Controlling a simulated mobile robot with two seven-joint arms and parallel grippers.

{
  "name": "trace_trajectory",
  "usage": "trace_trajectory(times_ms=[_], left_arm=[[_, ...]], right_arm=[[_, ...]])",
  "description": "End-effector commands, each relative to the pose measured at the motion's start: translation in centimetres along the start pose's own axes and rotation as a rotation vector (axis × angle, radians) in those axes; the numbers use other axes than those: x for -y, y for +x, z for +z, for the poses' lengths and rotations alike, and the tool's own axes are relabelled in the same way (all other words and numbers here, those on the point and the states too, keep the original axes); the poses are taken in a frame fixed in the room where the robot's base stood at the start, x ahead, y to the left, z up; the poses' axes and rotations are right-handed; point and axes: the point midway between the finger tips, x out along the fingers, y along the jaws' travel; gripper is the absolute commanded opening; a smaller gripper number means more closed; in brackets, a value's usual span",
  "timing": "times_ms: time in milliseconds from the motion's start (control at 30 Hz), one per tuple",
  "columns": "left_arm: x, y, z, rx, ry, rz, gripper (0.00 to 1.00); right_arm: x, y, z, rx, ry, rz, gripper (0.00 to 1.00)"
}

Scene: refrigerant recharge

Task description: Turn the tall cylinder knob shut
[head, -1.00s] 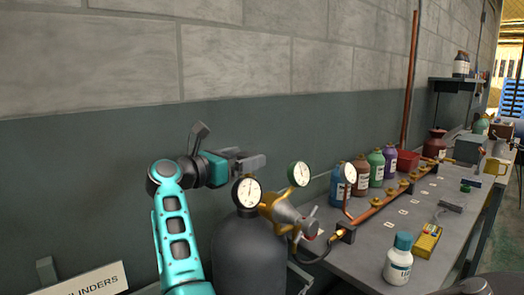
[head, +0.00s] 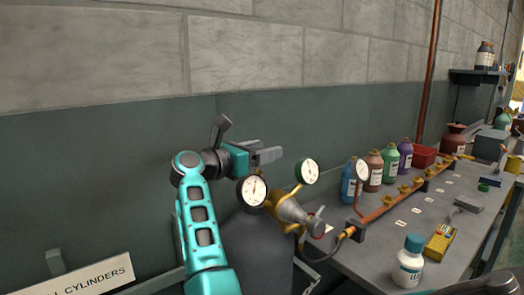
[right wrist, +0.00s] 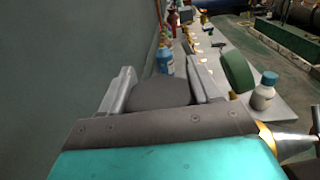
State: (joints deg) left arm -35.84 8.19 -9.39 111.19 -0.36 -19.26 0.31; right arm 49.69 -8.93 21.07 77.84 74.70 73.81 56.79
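The tall cylinder (head: 252,250) is dark grey and stands upright against the wall, behind my right arm. A white-faced gauge (head: 252,190), a green-rimmed gauge (head: 307,171) and a brass and silver regulator (head: 297,212) sit at its top. I cannot make out its knob. My right gripper (head: 272,154) is just above the white-faced gauge, pointing right. In the right wrist view its fingers (right wrist: 162,88) are apart, with a dark grey rounded shape (right wrist: 160,93) between them; I cannot tell whether they touch it. My left gripper is out of view.
A grey bench (head: 385,255) on the right carries a copper manifold (head: 390,203), several coloured bottles and a white bottle (head: 408,262). A hose (head: 325,258) runs from the regulator towards the manifold. The wall is close behind; a cylinders sign (head: 85,283) is lower left.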

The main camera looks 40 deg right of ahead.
Motion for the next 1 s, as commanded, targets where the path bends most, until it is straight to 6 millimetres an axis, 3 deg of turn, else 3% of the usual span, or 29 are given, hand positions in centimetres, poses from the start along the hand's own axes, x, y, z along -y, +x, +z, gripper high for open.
trace_trajectory(times_ms=[333, 567, 1000], left_arm=[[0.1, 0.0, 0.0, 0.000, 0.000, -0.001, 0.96], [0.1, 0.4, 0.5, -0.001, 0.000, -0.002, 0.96], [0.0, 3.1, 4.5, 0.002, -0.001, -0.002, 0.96]], right_arm=[[0.0, 0.0, 0.1, 0.001, 0.003, 0.001, 0.29], [0.0, 0.0, 0.0, 0.002, 0.006, -0.022, 0.29], [0.5, 0.0, 0.0, 0.004, 0.008, -0.276, 0.29]])
